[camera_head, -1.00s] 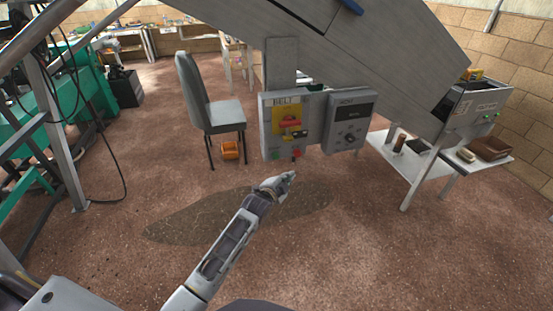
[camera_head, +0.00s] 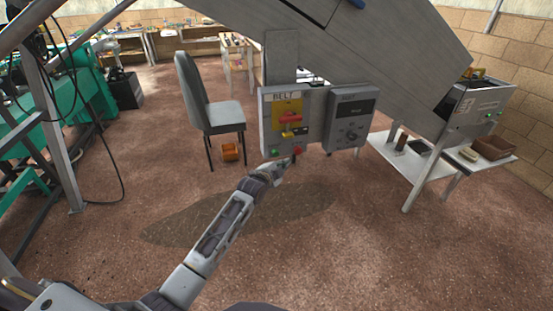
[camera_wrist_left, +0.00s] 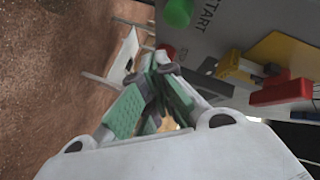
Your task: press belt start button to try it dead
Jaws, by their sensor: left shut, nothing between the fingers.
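The BELT control box (camera_head: 266,128) hangs under the grey conveyor frame. Its green start button (camera_head: 274,153) is at the lower left of its face; in the wrist view the green button (camera_wrist_left: 178,12) sits beside the word START. A red button (camera_wrist_left: 166,50) is close by, partly behind my fingertips. A red switch handle (camera_head: 289,118) sits on a yellow plate, with a yellow piece (camera_wrist_left: 235,68) beside it. My left gripper (camera_head: 288,162) is shut and empty, just below the box's lower edge; its fingertips (camera_wrist_left: 160,64) appear nearest the red button. Contact cannot be told.
A second grey box (camera_head: 350,120) with a dark display and knob hangs to the right. A chair (camera_head: 222,113) stands behind at the left, with an orange object (camera_head: 230,152) under it. A white table (camera_head: 412,172) stands at the right. The floor in front is clear.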

